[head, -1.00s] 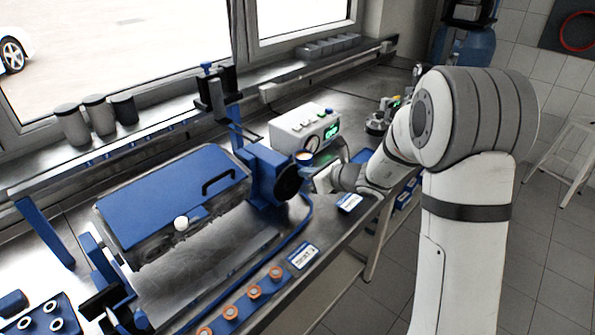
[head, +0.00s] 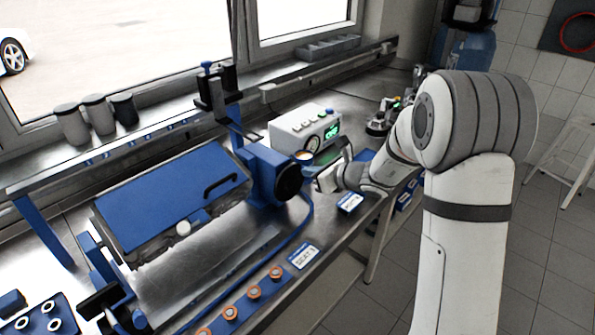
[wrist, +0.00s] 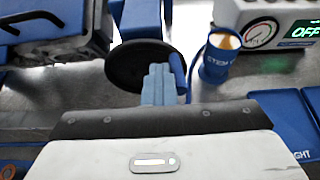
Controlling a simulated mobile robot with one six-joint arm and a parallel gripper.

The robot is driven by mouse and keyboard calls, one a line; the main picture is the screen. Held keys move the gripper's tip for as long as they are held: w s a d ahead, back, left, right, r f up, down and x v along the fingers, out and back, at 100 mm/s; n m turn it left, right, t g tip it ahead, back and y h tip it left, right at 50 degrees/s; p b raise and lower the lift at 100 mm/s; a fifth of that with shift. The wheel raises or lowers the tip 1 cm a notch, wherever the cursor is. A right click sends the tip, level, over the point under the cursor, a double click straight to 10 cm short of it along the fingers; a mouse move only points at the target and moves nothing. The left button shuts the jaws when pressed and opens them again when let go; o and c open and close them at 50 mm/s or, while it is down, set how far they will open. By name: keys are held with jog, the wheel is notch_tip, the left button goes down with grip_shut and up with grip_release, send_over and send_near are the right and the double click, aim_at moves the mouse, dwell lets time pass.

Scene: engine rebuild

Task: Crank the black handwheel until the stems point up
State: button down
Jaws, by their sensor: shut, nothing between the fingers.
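The black handwheel (head: 289,182) is on the right end of a blue stand (head: 262,172). In the wrist view the handwheel (wrist: 125,68) is a dark disc with a blue crank knob (wrist: 177,70) at its right side. My gripper (wrist: 158,84) is shut and empty, its light blue fingers in front of the disc and just left of the knob; I cannot tell if they touch. In the head view my gripper (head: 319,184) is just right of the wheel. The blue-topped engine part (head: 165,195) with a black handle is held tilted in the fixture. No stems can be made out.
A white gauge box (head: 300,128) stands behind the wheel, with a blue cup (wrist: 219,55) beside it.

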jog(key=shift+w+d, duration=0.2)
jog(key=shift+w, duration=0.15)
jog(key=shift+w+d+f+b, duration=0.15)
jog(key=shift+w+d+b, duration=0.1)
jog(key=shift+w+b, duration=0.05)
jog(key=shift+d+f, duration=0.1)
jog(key=shift+d, duration=0.05)
jog(key=shift+w+f+b, duration=0.2)
jog(key=shift+f+b, duration=0.2)
jog(key=shift+f, duration=0.15)
